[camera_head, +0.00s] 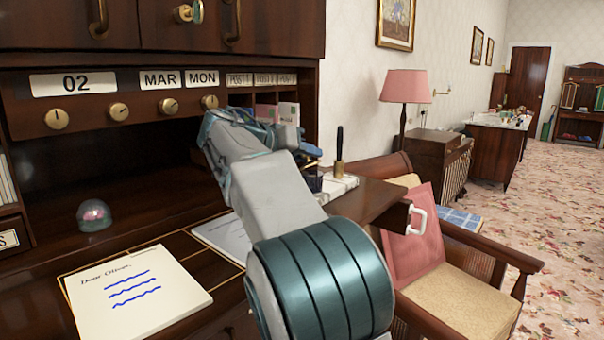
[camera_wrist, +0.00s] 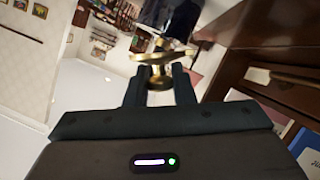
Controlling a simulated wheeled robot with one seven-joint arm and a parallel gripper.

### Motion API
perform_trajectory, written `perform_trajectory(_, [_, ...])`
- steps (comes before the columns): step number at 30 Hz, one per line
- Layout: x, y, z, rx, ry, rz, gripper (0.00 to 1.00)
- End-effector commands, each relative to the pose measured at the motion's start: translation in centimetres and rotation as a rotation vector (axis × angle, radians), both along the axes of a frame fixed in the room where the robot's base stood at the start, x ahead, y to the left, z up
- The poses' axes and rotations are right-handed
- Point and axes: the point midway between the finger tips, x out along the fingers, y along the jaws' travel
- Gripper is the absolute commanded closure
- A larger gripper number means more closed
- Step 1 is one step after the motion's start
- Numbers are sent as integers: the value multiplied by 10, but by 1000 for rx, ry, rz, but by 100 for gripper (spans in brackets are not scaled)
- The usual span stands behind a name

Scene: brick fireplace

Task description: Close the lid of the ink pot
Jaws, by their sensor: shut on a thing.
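The ink pot is a dark, glossy pot with brass fittings, at the top of the wrist view (camera_wrist: 172,18). In the head view it shows only partly (camera_head: 314,183), behind my arm on the desk. Its brass lid (camera_wrist: 150,57) lies between the pot and my gripper (camera_wrist: 159,78). My two dark fingers are shut on the knob-like brass end of the lid. In the head view my arm hides most of the gripper and the lid. I cannot tell how far the lid stands open.
A pen stands in a brass holder (camera_head: 339,170) just right of the pot. A letter (camera_head: 135,293) and a glass dome (camera_head: 94,215) lie on the desk (camera_head: 180,240). Pigeonholes with envelopes (camera_head: 288,113) stand behind. A wooden chair with a pink back (camera_head: 415,245) is at right.

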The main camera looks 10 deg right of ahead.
Motion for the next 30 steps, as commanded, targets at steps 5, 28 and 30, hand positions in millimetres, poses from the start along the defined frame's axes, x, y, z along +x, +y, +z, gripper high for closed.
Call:
perform_trajectory(5, [-5,-4,-10,100,-129,0,100])
perform_trajectory(28, [-14,-11,-12,314,-401,-2,100])
perform_trajectory(30, [-14,-11,-12,316,-403,-1,100])
